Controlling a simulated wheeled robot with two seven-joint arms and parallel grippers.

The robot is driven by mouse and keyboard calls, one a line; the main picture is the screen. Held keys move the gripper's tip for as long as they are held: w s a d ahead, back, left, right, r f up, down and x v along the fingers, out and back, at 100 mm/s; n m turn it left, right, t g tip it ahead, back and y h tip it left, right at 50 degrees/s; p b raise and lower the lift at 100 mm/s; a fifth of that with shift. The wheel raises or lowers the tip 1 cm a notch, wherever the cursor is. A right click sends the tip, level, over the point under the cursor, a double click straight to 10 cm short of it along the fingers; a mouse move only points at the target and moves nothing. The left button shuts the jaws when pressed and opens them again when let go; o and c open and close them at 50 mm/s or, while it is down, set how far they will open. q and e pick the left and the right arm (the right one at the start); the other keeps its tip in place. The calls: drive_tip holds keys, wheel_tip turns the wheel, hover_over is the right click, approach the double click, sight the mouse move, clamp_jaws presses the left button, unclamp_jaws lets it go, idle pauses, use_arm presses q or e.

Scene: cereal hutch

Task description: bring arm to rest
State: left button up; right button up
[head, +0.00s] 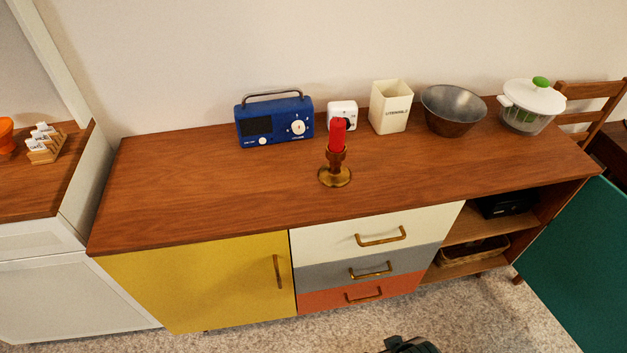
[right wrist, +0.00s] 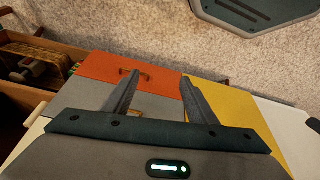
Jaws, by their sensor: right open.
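My right gripper (right wrist: 160,80) shows in the right wrist view. Its two fingers are apart with nothing between them. Behind the fingers are the orange drawer (right wrist: 145,68), the grey drawer (right wrist: 145,105) and the yellow door (right wrist: 225,105) of the sideboard; the fingers overlap them in the picture, and I cannot tell how far off they are. In the head view, a small dark part at the bottom edge may be mine; neither gripper is clearly seen there. My left gripper is out of view.
The sideboard top (head: 200,190) holds a blue radio (head: 274,120), red candle in a brass holder (head: 335,176), white timer (head: 342,112), utensil pot (head: 390,107), metal bowl (head: 453,110) and salad spinner (head: 530,105). The teal door (head: 580,260) stands open at right. Speckled floor (head: 480,320) lies in front.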

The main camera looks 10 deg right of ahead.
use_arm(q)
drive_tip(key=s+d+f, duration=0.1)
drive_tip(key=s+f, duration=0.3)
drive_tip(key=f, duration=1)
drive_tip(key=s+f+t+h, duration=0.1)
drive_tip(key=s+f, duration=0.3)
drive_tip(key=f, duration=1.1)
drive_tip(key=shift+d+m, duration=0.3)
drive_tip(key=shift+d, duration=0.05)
use_arm(e)
drive_tip(key=s+a+f, duration=0.1)
drive_tip(key=s+f, duration=0.3)
drive_tip(key=f, duration=1)
drive_tip(key=s+f+t+y, duration=0.1)
drive_tip(key=s+f, duration=0.3)
drive_tip(key=f, duration=1.1)
drive_tip(key=shift+a+n, duration=0.3)
drive_tip(key=shift+a, duration=0.05)
